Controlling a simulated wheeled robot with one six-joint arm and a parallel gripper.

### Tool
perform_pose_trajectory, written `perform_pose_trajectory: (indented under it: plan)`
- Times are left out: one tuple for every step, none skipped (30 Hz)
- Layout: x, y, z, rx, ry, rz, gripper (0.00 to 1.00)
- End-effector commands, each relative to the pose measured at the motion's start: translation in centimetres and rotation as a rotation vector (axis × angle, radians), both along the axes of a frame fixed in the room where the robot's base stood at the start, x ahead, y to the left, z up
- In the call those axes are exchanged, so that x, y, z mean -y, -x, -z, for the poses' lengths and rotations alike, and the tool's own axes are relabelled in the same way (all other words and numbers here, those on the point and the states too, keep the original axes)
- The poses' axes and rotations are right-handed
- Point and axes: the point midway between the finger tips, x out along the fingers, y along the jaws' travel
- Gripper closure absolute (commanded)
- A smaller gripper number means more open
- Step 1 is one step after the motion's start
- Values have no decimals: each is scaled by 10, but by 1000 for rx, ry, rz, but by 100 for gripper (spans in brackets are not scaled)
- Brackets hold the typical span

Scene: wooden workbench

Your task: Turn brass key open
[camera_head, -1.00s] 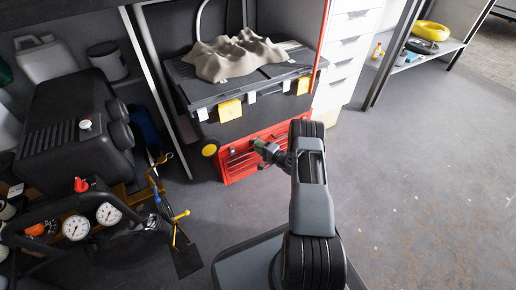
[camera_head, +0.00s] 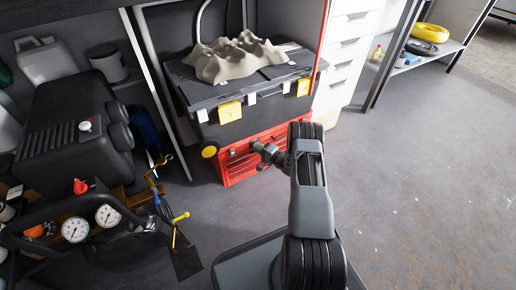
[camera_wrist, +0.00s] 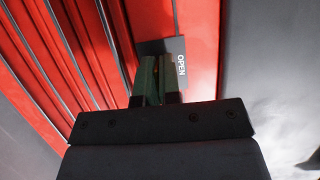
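The red drawer cabinet (camera_head: 240,167) stands on the floor under a dark toolbox. My gripper (camera_head: 257,146) is at the right part of its front. In the wrist view, the green fingers of my gripper (camera_wrist: 158,78) reach to a dark plate (camera_wrist: 180,62) marked "OPEN" on the red front (camera_wrist: 60,60). The fingers are close together with a narrow gap. A tiny orange-brown spot shows between their tips. The brass key cannot be made out clearly; the fingers may hide it. Whether they grip it cannot be told.
The dark toolbox (camera_head: 215,95) with yellow latches carries a grey-brown lumpy piece (camera_head: 238,60). White drawers (camera_head: 345,50) stand to the right. A black compressor (camera_head: 75,130) with gauges is at left. The grey floor (camera_head: 430,170) at right is clear.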

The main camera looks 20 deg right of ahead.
Motion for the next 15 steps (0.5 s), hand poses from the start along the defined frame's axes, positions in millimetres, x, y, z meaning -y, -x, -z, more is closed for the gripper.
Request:
perform_pose_trajectory:
  plan:
    - [0,0,0,0,2,0,100]
    - [0,0,0,1,5,0,100]
    - [0,0,0,2,12,0,100]
    - [0,0,0,2,17,0,100]
    - [0,0,0,2,25,0,100]
    - [0,0,-1,4,38,0,100]
    - [0,0,-1,6,50,0,100]
    - [0,0,-1,9,65,0,100]
    - [0,0,-1,11,88,0,100]
    - [0,0,-2,12,106,0,100]
    - [0,0,-2,15,128,0,100]
    - [0,-1,-2,19,158,-1,100]
    - [0,-1,-2,21,183,-1,100]
    - [0,0,-2,24,208,-1,100]
    - [0,0,-2,28,245,-1,100]
